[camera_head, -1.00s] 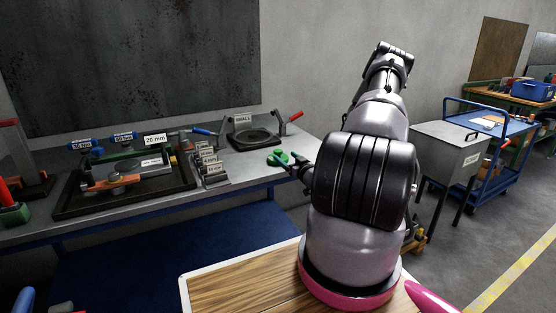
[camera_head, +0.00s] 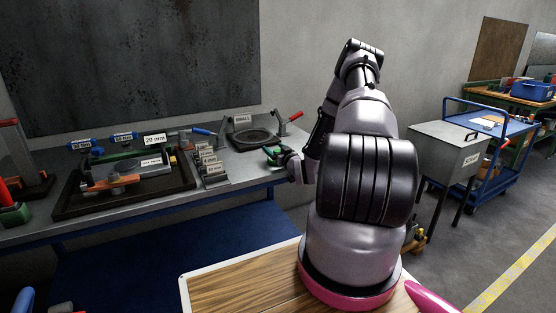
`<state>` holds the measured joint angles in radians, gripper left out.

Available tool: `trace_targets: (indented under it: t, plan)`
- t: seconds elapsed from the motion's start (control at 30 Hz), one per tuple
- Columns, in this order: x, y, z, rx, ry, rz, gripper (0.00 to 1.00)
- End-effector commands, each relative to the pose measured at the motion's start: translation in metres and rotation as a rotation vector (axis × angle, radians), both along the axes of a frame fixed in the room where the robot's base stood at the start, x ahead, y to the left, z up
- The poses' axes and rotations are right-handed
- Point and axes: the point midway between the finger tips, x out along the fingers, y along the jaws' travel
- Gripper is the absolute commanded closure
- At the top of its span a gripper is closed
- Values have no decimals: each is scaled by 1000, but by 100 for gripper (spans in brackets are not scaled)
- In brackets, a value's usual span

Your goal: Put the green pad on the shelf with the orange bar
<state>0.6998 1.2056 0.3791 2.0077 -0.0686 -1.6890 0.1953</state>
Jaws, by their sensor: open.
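The green pad (camera_head: 271,152) lies near the right end of the grey workbench, in front of the round black plate. My gripper (camera_head: 280,156) is open right at the pad and partly covers it. I cannot tell whether the fingers stand around the pad or only beside it. The orange bar (camera_head: 112,183) is in the dark tray at the left of the bench, at the front of a grey fixture. A green bar (camera_head: 118,156) lies behind it. I cannot make out clearly which surface is the shelf.
The dark tray (camera_head: 75,211) fills the left of the workbench (camera_head: 225,184). Small labelled blocks (camera_head: 209,165) stand between tray and pad. A round black plate with a "SMALL" sign (camera_head: 243,118) and a red-handled clamp (camera_head: 287,121) are behind the pad. A wooden-topped table (camera_head: 240,283) is nearest.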

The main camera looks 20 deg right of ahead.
Motion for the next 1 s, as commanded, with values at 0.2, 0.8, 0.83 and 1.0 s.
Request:
trace_targets:
  t: [0.2, 0.8, 0.83, 1.0]
  plan:
    - [0, 0, 0, 0, 0, 0, 62]
    - [-9, -1, 2, -1, 1, -1, 100]
    - [-13, -2, 2, -1, 1, -1, 100]
    - [-39, -3, 2, 2, 2, -2, 100]
